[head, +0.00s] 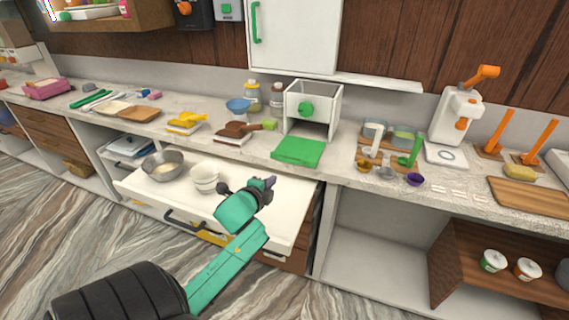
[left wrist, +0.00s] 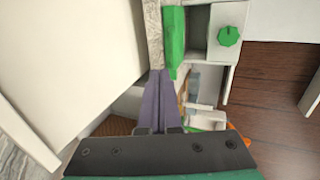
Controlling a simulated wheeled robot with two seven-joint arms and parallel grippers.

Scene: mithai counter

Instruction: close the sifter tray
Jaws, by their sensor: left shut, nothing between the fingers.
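The sifter (head: 312,103) is a white box with a green knob, standing on the counter. Its green tray (head: 298,152) sticks out from the open bottom toward the counter's front edge. In the left wrist view the sifter (left wrist: 229,62) is at the upper right, with the green tray (left wrist: 174,42) edge-on beside it. My left gripper (head: 271,182) has purple fingers, shut and empty. It is in front of the counter, over the open drawer, below and left of the tray and apart from it. In the left wrist view the fingers (left wrist: 158,92) point toward the tray. My right gripper is out of view.
An open white drawer (head: 135,186) holding a metal bowl (head: 163,165) and white bowls (head: 205,176) juts out under my left arm.

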